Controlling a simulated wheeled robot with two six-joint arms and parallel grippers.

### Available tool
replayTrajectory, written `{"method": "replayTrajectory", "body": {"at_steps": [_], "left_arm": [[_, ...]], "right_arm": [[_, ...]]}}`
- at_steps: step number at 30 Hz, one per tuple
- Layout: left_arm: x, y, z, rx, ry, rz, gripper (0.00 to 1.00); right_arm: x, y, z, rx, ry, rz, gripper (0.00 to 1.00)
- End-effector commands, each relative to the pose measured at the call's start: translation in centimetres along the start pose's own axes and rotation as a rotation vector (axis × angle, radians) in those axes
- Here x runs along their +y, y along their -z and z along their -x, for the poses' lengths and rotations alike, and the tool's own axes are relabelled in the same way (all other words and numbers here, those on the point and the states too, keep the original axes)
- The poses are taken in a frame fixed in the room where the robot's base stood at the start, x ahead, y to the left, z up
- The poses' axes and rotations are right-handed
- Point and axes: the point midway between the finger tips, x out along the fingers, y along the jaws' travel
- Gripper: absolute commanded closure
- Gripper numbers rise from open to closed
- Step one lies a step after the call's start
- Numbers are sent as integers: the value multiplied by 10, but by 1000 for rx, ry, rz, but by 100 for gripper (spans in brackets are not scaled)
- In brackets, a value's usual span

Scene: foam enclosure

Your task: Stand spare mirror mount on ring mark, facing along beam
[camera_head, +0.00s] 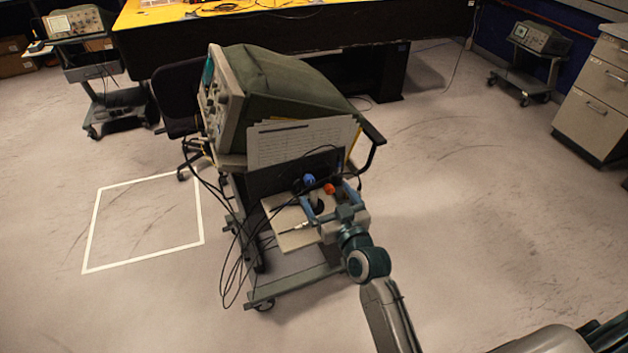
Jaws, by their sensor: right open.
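My right gripper (330,196) is open over the small shelf of an equipment cart. Its arm comes in from the lower right. Small blue (309,180) and orange (330,188) parts are close to its fingers; I cannot tell whether they touch or what they are. I cannot make out a mirror mount, a ring mark or a beam in this view. The gripper hides part of the shelf. My left gripper is not in view.
The cart carries a large green-covered oscilloscope (285,85), papers (300,143) and a pale shelf (292,236). Black cables (232,265) hang at its left. A white square outline (143,260) marks bare floor. A yellow-topped bench (290,8) stands behind, drawers (590,105) at right. Floor at right is clear.

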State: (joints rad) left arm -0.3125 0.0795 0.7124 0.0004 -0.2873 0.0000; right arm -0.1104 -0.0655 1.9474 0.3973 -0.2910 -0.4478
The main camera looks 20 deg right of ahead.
Motion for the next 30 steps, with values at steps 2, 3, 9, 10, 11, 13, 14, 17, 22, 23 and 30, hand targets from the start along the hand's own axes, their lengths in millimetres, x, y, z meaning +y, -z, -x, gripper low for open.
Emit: {"method": "replayTrajectory", "body": {"at_steps": [2, 3, 9, 10, 11, 13, 14, 17, 22, 23, 30], "left_arm": [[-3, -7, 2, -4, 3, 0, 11], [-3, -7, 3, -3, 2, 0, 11], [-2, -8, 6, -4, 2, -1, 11], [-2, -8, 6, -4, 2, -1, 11], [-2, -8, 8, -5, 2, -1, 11], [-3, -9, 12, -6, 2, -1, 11], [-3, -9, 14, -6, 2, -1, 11], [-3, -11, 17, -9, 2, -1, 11], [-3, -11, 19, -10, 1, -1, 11], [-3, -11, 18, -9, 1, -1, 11], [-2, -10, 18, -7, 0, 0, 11]], "right_arm": [[0, 2, -15, 0, 0, -1, 7], [0, 2, -21, -1, 0, -1, 7], [0, 1, -38, -1, 0, -1, 7], [0, 1, -40, -2, 0, -1, 7], [0, 1, -43, -3, 0, -1, 7], [-1, 2, -52, -3, 1, -1, 7], [-1, 2, -57, -3, 1, -1, 7], [-1, 2, -72, -3, 0, -1, 7], [-1, -1, -87, -4, 1, -1, 7], [-1, -1, -88, -4, 0, -2, 7], [-1, -2, -88, -4, 0, -1, 13]]}}
